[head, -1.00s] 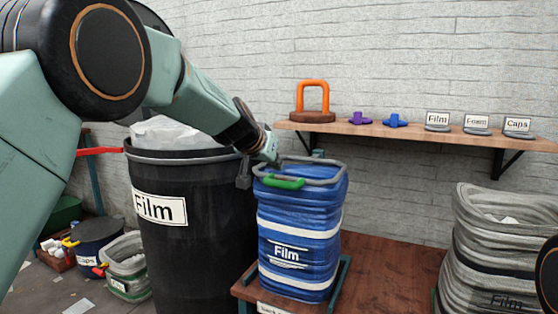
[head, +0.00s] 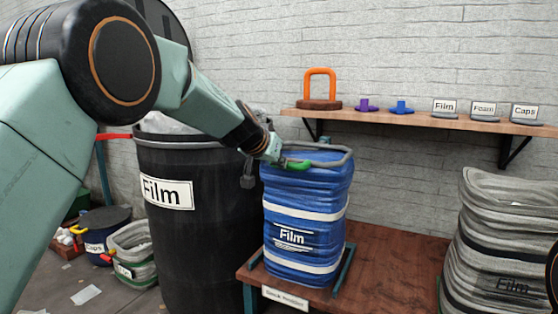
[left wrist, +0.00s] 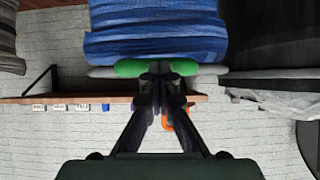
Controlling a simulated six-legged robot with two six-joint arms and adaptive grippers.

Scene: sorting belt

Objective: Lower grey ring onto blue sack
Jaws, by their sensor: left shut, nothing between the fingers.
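The blue sack (head: 307,207) stands upright, with white bands and a "Film" label. The grey ring (head: 349,156), with a green grip (head: 298,164) at its front, lies at the sack's mouth. Whether it is fully seated is unclear. In the left wrist view the grip (left wrist: 130,68) and grey ring (left wrist: 210,71) run along the edge of the sack (left wrist: 155,40). My left gripper (head: 277,156) is shut with nothing held, its fingertips right at the green grip. The fingers (left wrist: 160,70) overlap the grip's middle there. My right gripper is out of view.
A black "Film" bin (head: 205,245) stands close left of the sack. A wooden shelf (head: 420,120) with an orange handle (head: 320,84), small knobs and signs is behind. A grey sack (head: 500,245) stands right. The wooden platform (head: 390,265) between the sacks is clear.

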